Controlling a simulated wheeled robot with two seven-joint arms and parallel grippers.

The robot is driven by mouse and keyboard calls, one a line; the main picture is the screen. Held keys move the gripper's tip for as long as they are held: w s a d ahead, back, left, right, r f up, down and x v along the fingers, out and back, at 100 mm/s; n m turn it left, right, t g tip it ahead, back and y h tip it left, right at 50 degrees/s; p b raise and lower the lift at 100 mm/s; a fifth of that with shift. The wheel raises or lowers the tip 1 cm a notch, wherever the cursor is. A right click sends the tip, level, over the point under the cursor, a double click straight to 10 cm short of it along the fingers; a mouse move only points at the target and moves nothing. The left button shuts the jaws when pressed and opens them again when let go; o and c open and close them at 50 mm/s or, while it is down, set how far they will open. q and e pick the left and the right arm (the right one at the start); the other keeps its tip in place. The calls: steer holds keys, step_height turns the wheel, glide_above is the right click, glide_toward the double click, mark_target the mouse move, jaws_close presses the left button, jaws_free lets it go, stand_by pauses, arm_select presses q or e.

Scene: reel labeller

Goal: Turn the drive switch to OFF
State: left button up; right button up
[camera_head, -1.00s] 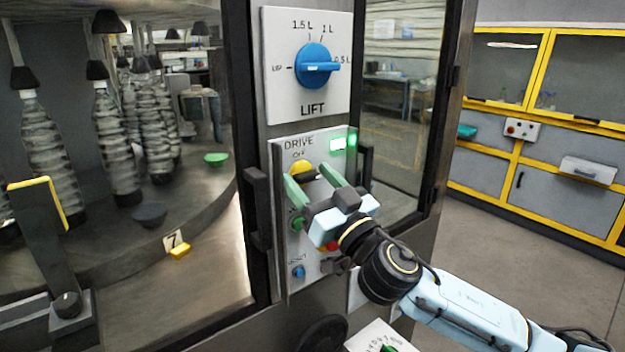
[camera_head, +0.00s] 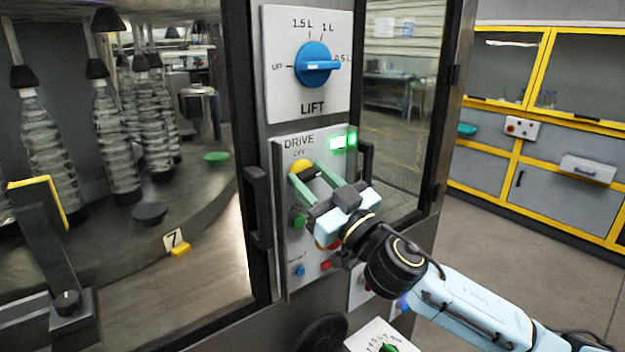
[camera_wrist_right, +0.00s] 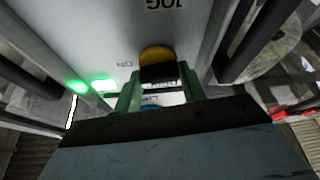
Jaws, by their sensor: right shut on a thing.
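The drive switch (camera_head: 302,165) is a yellow knob under the OFF label on the white DRIVE panel (camera_head: 281,226). My right gripper (camera_head: 306,170) is shut on it, with one green finger on either side. In the right wrist view the yellow knob (camera_wrist_right: 157,54) has a black part (camera_wrist_right: 161,72) that lies between the fingers of the right gripper (camera_wrist_right: 160,86). An ON label stands to its left there. The fingers partly hide the knob, and I cannot tell which way it points. My left gripper is not in view.
Green lamps (camera_head: 340,142) glow beside the switch. A blue LIFT knob (camera_head: 315,65) sits above, and several push buttons (camera_head: 299,271) below. Dark handles (camera_head: 257,218) flank the panel. Bottles stand behind glass at left. Open floor lies at right.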

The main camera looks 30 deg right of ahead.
steer(key=n+y, duration=0.1)
steer(key=n, duration=0.1)
steer(key=n+g+y+p, duration=0.1)
steer(key=n, duration=0.2)
steer(key=shift+r, duration=0.15)
steer(key=n+y+p, duration=0.1)
steer(key=n, duration=0.1)
steer(key=n+g+y+p, duration=0.1)
steer(key=n+p, duration=0.1)
steer(key=n, duration=0.1)
steer(key=shift+d+r+g, duration=0.1)
steer(key=shift+g, duration=0.2)
steer(key=n+g+p, duration=0.1)
steer(key=n+p, duration=0.2)
steer(key=n+g+p, duration=0.1)
steer(key=n+p, duration=0.2)
steer(key=n, duration=0.1)
steer(key=shift+r+g+y+p, duration=0.1)
steer(key=shift+g+y+p, duration=0.2)
steer(key=shift+y+p, duration=0.1)
steer(key=shift+n+g+p, duration=0.5)
steer(key=shift+n+p, duration=0.8)
steer(key=shift+p, duration=0.15)
steer(key=shift+f, duration=0.2)
steer(key=o, duration=1)
steer(key=shift+s, duration=0.1)
